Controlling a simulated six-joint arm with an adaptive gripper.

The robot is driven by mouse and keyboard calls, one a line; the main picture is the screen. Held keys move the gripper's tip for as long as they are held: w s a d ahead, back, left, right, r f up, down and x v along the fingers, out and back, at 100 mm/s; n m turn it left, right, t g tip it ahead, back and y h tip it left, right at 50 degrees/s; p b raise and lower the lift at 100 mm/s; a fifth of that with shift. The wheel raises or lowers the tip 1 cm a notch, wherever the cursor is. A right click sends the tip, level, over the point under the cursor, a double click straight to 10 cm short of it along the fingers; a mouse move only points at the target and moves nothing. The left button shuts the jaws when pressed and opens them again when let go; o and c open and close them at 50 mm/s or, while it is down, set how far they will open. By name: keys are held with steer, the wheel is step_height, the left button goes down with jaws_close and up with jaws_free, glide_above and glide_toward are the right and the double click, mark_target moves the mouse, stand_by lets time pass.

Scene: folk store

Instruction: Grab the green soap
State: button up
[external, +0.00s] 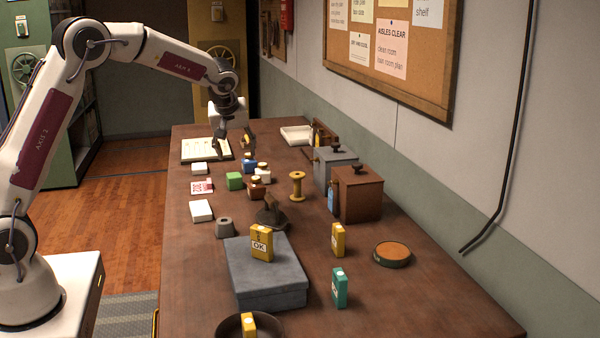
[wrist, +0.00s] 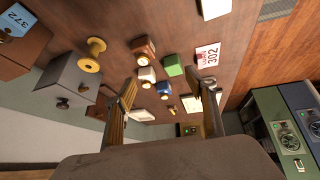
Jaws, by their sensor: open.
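The green soap (external: 235,181) is a small green block lying on the wooden table, left of the small bottles. In the wrist view the green soap (wrist: 173,65) shows beyond the fingertips, between their lines. My gripper (external: 234,148) is open and empty, above the far part of the table and farther back than the soap. In the wrist view both fingers of my gripper (wrist: 169,84) are spread apart, and nothing is between them. The soap is not touched and its top is in plain view.
A brown bottle (external: 256,188), a blue bottle (external: 249,179) and a white bottle (external: 263,170) stand close right of the soap. A yellow spool (external: 297,186) stands farther right. A teal box (external: 339,288) stands near the front.

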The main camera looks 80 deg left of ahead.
mark_target(234, 175)
steer(key=a+f+n+g, duration=0.1)
steer(key=a+f+n, duration=0.2)
steer(key=a+f, duration=0.5)
steer(key=a, duration=0.2)
steer(key=shift+a+y, duration=0.3)
steer(key=shift+a, duration=0.1)
steer(key=shift+f, duration=0.15)
steer(key=shift+x, duration=1.25)
steer(key=shift+s, duration=0.1)
steer(key=shift+x, duration=2.6)
steer(key=shift+a, duration=0.1)
steer(key=c, duration=1.4)
